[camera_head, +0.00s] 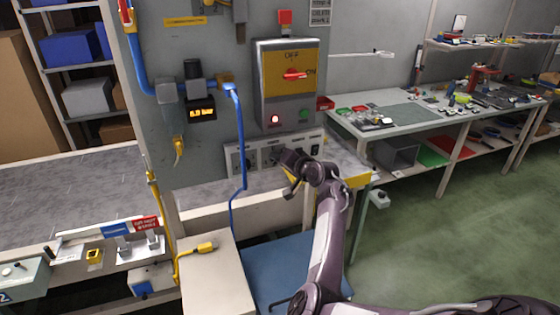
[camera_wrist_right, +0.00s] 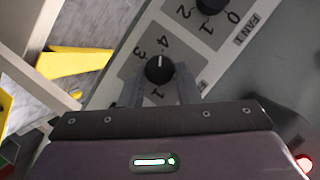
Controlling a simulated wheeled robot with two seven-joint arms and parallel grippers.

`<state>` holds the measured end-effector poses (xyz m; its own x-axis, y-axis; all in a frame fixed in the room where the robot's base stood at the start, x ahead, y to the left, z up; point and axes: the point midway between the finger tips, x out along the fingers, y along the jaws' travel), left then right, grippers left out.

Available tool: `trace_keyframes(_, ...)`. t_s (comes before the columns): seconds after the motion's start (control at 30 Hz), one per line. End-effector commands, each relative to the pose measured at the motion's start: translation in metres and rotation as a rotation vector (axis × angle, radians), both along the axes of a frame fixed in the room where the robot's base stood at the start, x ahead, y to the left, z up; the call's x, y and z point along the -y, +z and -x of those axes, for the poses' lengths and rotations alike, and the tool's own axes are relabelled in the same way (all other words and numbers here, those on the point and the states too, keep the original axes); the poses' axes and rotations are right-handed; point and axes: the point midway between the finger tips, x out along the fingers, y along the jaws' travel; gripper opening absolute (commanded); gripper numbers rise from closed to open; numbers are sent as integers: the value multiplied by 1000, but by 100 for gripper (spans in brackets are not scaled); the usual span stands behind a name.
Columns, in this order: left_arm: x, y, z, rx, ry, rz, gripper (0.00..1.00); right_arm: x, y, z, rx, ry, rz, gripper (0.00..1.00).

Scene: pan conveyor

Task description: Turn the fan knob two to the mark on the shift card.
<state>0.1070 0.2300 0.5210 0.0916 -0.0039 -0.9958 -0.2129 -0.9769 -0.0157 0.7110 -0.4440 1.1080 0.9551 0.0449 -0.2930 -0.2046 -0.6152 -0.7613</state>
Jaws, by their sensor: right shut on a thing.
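Fan knob two (camera_wrist_right: 158,68) is a black round knob with a white pointer line, seen in the right wrist view. Its pointer points toward the printed 4; 3 and 1 also show on its dial, and its name label is mostly covered. My right gripper (camera_wrist_right: 160,86) is shut on this knob, one finger on each side. In the head view my right gripper (camera_head: 288,163) is at the pale knob panel (camera_head: 232,163) and hides part of it. A printed sheet (camera_head: 319,12) hangs at the top; its text is too small to read. My left gripper is out of view.
The FAN 1 knob (camera_wrist_right: 211,3) is close beside in the wrist view. Above the panel are a yellow switch box (camera_head: 288,88) with a red handle and lit red lamp. A blue cable (camera_head: 237,140) hangs left of my gripper. A workbench (camera_head: 400,110) stands right.

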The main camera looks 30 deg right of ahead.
Motion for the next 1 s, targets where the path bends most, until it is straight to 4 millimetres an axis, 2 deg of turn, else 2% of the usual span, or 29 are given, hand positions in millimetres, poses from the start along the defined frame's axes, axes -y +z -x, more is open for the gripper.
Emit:
trace_keyframes(0.1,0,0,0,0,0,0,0,-1,-3,0,-5,0,-4,7)
trace_keyframes(0.13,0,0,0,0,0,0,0,-1,-3,0,-5,0,-4,31)
trace_keyframes(0.3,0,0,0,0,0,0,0,0,-2,0,-3,0,-2,51)
trace_keyframes(0.67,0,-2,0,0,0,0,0,1,1,5,1,-1,0,51)
trace_keyframes(1.0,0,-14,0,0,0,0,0,3,13,52,-2,-2,2,51)
